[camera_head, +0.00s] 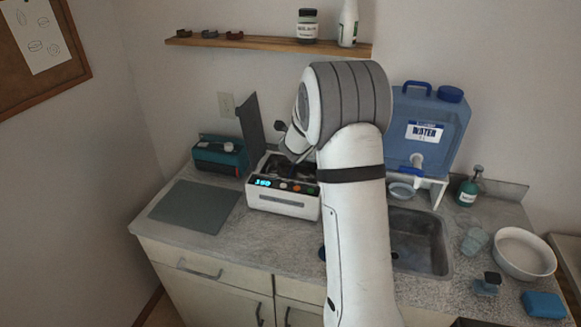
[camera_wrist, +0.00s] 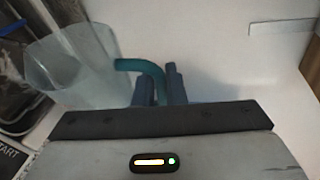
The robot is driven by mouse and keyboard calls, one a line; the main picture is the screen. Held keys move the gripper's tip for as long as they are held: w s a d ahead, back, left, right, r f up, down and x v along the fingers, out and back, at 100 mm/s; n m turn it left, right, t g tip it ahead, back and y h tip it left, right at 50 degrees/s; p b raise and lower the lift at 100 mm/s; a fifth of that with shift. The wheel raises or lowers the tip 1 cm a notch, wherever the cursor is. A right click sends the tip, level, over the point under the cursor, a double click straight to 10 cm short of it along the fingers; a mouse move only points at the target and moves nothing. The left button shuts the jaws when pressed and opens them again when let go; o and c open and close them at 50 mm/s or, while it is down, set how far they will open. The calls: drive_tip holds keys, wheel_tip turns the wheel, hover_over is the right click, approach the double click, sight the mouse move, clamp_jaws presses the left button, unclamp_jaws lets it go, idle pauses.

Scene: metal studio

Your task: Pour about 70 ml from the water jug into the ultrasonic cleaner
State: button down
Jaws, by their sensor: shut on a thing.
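The water jug (camera_wrist: 72,68) is translucent with a teal handle (camera_wrist: 140,66). My gripper (camera_wrist: 160,88) is shut on that handle in the wrist view; the jug extends to the left of the fingers. I cannot make out its water level or exact tilt. The ultrasonic cleaner (camera_head: 283,203) is a white box with a lit display, coloured buttons and a dark raised lid (camera_head: 252,130). My arm covers its right side, and hides the jug and gripper in the head view. Part of the cleaner's panel (camera_wrist: 12,160) shows at lower left in the wrist view, beside the jug.
The sink (camera_head: 415,238) lies right of my arm. A teal box (camera_head: 220,158) and grey mat (camera_head: 195,207) are at left. A white bowl (camera_head: 524,252) stands far right.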

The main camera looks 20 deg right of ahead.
drive_tip(key=shift+w+a+n+p, duration=0.25)
drive_tip(key=shift+a+n+p, duration=0.1)
drive_tip(key=shift+a, duration=0.25)
drive_tip(key=shift+w+a+h+p, duration=0.1)
drive_tip(key=shift+a+h+p, duration=0.2)
idle(0.5)
